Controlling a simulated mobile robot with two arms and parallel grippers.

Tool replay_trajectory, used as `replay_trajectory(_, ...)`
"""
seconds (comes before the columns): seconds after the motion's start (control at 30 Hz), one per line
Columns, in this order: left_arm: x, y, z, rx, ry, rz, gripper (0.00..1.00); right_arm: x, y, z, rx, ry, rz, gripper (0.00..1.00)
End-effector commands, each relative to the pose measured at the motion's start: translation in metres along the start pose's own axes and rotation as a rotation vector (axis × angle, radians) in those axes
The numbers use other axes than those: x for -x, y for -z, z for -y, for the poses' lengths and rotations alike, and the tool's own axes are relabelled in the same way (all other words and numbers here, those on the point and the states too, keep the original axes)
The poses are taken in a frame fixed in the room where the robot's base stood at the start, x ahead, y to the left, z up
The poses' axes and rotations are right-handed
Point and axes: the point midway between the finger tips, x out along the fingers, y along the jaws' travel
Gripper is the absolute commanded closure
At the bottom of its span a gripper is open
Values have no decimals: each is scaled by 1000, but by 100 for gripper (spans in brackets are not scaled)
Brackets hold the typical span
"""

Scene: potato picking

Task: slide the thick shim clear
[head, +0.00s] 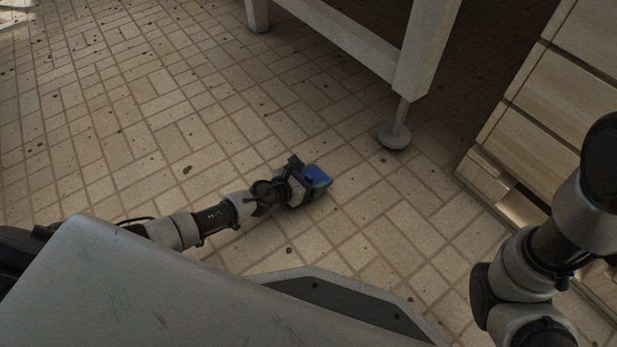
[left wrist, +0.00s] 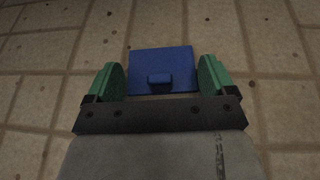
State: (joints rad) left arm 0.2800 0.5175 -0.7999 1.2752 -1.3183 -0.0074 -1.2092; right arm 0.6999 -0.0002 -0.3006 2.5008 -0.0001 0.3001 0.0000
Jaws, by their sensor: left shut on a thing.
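The thick shim is a blue block with a flat square face and a small raised tab (head: 316,174). In the left wrist view the blue shim (left wrist: 160,60) sits between the two green finger pads, with the tab facing the camera. My left gripper (left wrist: 161,70) is shut on it. In the head view my left gripper (head: 310,186) reaches low over the tiled floor, with the shim at its tip. The shim is apart from the table foot (head: 394,136), to the lower left of it. I cannot tell whether it touches the floor. My right gripper is out of view.
The foot stands on the floor under a pale table leg (head: 425,60); a second leg (head: 257,14) is further back. A wooden drawer cabinet (head: 540,120) stands at the right. The tiled floor (head: 120,110) to the left is open, with small dark specks.

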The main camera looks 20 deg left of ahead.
Motion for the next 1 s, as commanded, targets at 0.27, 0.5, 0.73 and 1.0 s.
replay_trajectory(0.27, 0, 0, 0, 0, 0, 0, 0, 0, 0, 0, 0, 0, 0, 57)
replay_trajectory(0.5, 3, 0, 0, 0, 0, 0, 0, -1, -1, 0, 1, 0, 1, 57)
replay_trajectory(0.73, 38, -1, 0, 1, -1, -4, 0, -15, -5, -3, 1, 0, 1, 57)
replay_trajectory(1.0, 89, 0, 0, 0, 0, -2, 0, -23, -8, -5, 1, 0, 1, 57)
